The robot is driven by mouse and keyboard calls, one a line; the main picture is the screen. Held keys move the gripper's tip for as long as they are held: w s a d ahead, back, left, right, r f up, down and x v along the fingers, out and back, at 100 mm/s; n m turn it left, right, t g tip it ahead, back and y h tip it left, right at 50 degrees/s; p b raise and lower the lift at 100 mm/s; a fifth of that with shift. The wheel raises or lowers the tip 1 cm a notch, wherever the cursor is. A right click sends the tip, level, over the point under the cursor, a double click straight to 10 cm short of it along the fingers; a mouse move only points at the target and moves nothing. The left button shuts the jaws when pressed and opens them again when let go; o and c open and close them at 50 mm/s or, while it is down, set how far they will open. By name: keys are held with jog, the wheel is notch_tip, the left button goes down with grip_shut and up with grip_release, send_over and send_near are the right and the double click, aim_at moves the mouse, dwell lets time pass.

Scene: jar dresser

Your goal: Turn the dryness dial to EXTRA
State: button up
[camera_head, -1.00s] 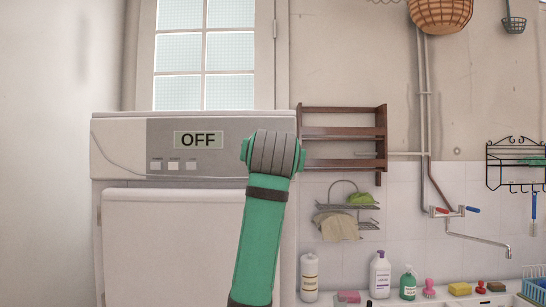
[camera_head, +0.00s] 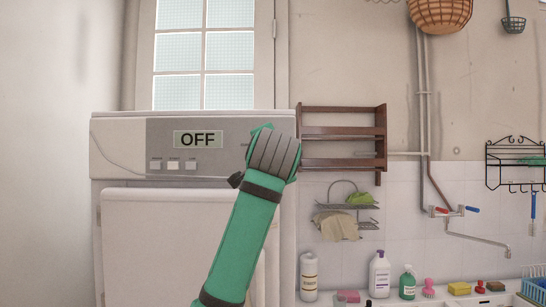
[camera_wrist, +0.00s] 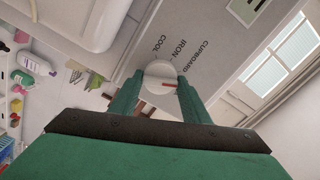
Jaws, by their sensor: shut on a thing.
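The labels COOL, IRON and CUPBOARD are printed on the panel around the dial; an EXTRA label is not visible. In the head view my arm hides the dial, and the dryer (camera_head: 120,150) shows a display (camera_head: 198,139) reading OFF.
Several small buttons (camera_head: 173,165) sit below the display. A wooden shelf (camera_head: 343,132) is on the wall close to the right of my arm.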

jog(key=m, duration=0.4)
jog(key=shift+d+f+m, duration=0.1)
jog(key=shift+m, duration=0.3)
dwell(0.4)
jog(key=o, duration=1)
jog(key=shift+o, duration=0.2)
jog(key=shift+s, duration=0.1)
jog(key=s, duration=1)
jog(key=shift+s, duration=0.35)
